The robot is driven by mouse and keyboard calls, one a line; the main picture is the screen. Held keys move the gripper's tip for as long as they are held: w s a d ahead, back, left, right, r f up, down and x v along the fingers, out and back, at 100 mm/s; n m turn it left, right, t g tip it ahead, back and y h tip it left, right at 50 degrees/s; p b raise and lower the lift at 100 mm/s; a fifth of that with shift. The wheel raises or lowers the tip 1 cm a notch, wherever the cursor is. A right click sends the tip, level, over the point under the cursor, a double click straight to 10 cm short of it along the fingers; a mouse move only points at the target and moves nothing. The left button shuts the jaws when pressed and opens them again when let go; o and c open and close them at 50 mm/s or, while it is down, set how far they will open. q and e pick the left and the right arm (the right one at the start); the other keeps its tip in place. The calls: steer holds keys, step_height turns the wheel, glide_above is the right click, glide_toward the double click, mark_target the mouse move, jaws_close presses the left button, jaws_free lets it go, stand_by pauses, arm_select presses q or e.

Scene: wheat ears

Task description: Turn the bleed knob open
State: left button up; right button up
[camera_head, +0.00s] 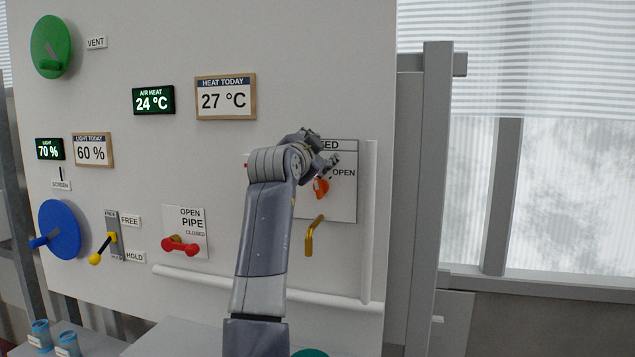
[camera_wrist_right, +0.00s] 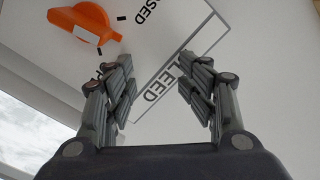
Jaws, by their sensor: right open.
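The orange bleed knob (camera_head: 321,187) sits on the white bleed plate (camera_head: 343,205), right of centre in the head view. The word OPEN stands to its right, and the plate's title is partly hidden by my arm. My right gripper (camera_head: 328,150) is just above the knob, in front of the plate's top edge. In the right wrist view the knob (camera_wrist_right: 88,22) is at the upper left, outside the fingers. My right gripper (camera_wrist_right: 155,85) is open, with only the plate's title strip behind its gap. My left gripper is not in view.
A brass spout (camera_head: 313,236) is below the knob, and white pipes (camera_head: 368,220) run beside and under the plate. To the left are a red pipe lever (camera_head: 180,246), a yellow lever (camera_head: 104,248), a blue wheel (camera_head: 62,229) and a green wheel (camera_head: 51,46).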

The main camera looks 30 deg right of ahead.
mark_target(317, 190)
steer(key=shift+s+a+r, duration=0.15)
steer(key=shift+s+r, duration=0.05)
steer(key=shift+r, duration=0.3)
steer(key=shift+s+a+r, duration=0.15)
steer(key=shift+s+r, duration=0.05)
steer(key=shift+r, duration=0.3)
steer(key=shift+w+d+f, duration=0.25)
steer(key=shift+w+f, duration=0.05)
steer(key=shift+s, duration=0.15)
steer(key=s+a+f+n+p, duration=0.75)
steer(key=f+n+p, duration=0.3)
steer(key=p, duration=0.65)
steer(key=shift+n, duration=0.25)
steer(key=p+x, duration=0.2)
steer(key=x, duration=0.2)
steer(key=p+x, duration=0.2)
steer(key=x, duration=0.3)
steer(key=shift+w+a+r, duration=0.2)
steer(key=shift+w+r, duration=0.05)
steer(key=shift+w, duration=0.05)
steer(key=shift+w+d+f, duration=0.1)
steer(key=shift+w+d, duration=0.2)
steer(key=shift+w, duration=0.05)
